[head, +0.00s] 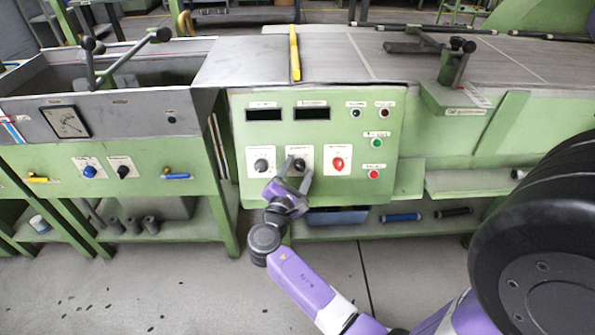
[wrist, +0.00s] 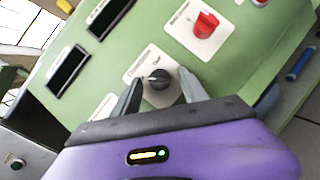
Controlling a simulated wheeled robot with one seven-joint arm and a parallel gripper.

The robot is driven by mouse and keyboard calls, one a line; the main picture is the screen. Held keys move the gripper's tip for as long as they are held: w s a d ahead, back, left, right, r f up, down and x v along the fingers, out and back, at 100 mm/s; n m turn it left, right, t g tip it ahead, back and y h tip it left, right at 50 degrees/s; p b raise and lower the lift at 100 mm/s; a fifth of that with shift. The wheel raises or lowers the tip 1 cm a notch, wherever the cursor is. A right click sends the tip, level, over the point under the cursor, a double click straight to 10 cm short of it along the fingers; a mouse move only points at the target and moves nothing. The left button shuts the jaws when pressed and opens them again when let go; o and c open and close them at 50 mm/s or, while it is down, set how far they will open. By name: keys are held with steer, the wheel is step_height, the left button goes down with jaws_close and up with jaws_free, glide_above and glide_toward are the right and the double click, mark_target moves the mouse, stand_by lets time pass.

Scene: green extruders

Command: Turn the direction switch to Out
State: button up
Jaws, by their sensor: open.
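A black rotary switch knob (head: 299,165) sits on a white plate in the middle of the green control panel's lower row; its label is too small to read. In the wrist view the knob (wrist: 159,83) shows a light pointer mark facing left. My gripper (head: 297,172) is at this knob in the head view. In the wrist view my gripper (wrist: 160,90) has its two fingers apart, one on each side of the knob; I cannot tell whether they touch it. Another black knob (head: 262,165) is to its left, and a red knob (head: 338,163) to its right.
Two dark displays, one of them this display (head: 264,114), are above the knobs. Green and red buttons (head: 376,142) are at the panel's right. A grey worktop (head: 340,60) with a yellow bar (head: 295,52) lies above. Open floor (head: 150,290) lies in front.

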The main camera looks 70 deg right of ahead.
jaws_close()
steer(key=shift+w+r+m, duration=0.1)
steer(key=shift+r+m, duration=0.05)
steer(key=shift+m, duration=0.25)
steer(key=shift+w+r+m+g+y+p, duration=0.15)
steer(key=shift+m+g+y+p, duration=0.25)
steer(key=shift+m+g+p, duration=0.6)
steer(key=m+y+p, duration=0.1)
steer(key=m, duration=0.1)
steer(key=m+p, duration=0.1)
steer(key=m, duration=0.1)
steer(key=m+y+p, duration=0.1)
steer(key=m, duration=0.1)
steer(key=shift+r+g+y, duration=0.3)
steer(key=shift+g, duration=0.1)
steer(key=m+y+p, duration=0.1)
steer(key=m+p, duration=0.1)
steer(key=m, duration=0.1)
steer(key=shift+d+r+y+p, duration=0.1)
steer(key=shift+r+y+p, duration=0.1)
steer(key=shift+y+p, duration=0.2)
steer(key=shift+d+m+y+p, duration=0.1)
steer(key=shift+m+y+p, duration=0.8)
steer(key=shift+m+p, duration=0.8)
steer(key=shift+m+t, duration=0.3)
steer(key=shift+m, duration=0.1)
jaws_free()
steer(key=shift+f, duration=0.1)
